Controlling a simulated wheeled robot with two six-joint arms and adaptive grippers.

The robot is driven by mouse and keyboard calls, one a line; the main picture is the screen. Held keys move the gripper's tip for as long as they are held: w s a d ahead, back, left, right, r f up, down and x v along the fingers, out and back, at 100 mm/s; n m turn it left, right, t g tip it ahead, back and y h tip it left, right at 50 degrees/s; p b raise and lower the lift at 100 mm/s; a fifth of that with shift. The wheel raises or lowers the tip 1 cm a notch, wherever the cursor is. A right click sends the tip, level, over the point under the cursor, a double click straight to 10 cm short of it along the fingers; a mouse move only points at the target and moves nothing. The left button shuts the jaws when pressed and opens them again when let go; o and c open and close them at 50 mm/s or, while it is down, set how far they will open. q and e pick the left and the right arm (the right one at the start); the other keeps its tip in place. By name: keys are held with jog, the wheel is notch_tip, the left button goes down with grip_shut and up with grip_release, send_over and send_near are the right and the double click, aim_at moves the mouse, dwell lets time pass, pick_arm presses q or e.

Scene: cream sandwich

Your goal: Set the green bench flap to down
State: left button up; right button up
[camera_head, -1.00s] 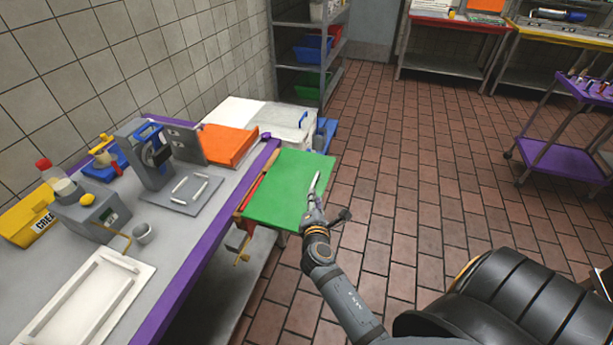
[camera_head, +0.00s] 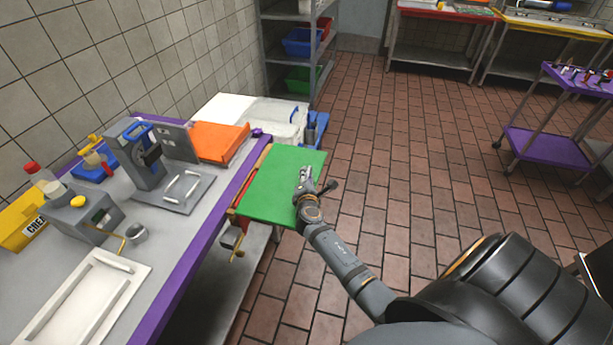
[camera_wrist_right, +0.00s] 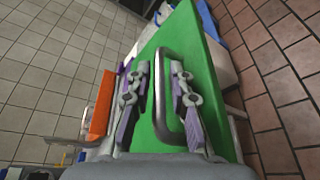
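A grey metal loop handle (camera_wrist_right: 158,85) is on the flap. My right gripper (camera_head: 305,174) is over the flap's outer side. In the wrist view its purple-padded fingers (camera_wrist_right: 157,95) are apart, with one side of the handle between them. I cannot tell whether they touch it. My left gripper is not in view.
The bench (camera_head: 205,215) holds a grey press (camera_head: 143,158), an orange tray (camera_head: 218,141) and a white tray (camera_head: 75,310). A white bin (camera_head: 270,118) stands behind the flap. A purple cart (camera_head: 545,147) is at the right. Brick floor right of the flap is clear.

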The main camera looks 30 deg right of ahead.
grip_shut()
